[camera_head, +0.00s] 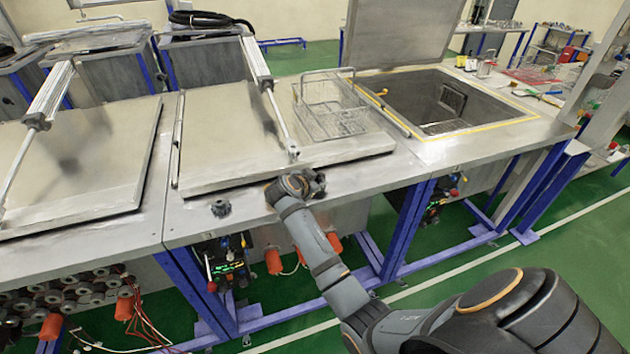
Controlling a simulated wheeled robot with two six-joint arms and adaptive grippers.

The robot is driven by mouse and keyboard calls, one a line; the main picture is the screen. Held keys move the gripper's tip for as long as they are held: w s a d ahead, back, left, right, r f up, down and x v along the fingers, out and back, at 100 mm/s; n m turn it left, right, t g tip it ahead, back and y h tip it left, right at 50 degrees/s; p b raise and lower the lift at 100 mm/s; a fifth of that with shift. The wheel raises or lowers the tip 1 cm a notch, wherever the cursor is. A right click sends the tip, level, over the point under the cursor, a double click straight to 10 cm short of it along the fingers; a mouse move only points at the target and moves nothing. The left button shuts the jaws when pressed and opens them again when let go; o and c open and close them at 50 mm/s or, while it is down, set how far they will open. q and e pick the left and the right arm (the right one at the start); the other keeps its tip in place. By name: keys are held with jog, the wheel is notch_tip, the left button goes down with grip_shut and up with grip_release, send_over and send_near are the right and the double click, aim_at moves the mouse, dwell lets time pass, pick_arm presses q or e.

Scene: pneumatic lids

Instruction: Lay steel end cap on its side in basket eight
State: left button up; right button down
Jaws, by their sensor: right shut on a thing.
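My right gripper (314,183) is low over the front strip of the steel counter, just in front of the middle closed lid. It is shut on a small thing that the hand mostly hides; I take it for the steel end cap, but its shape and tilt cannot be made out. A wire basket (334,108) with a raised handle stands on the right part of that lid, behind the gripper and apart from it. No number is readable on it. My left gripper is not in view.
A small dark toothed part (221,208) sits on the counter's front strip, left of the gripper. A lid strut (268,92) slopes down left of the basket. An open tank (455,105) with a yellow-edged rim lies to the right, its lid (398,32) raised. Another closed lid (75,165) is at left.

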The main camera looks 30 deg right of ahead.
jog(key=c, duration=0.8)
grip_release()
notch_tip(320, 180, up, 10)
jog(key=shift+r, duration=0.1)
jog(key=shift+a, duration=0.1)
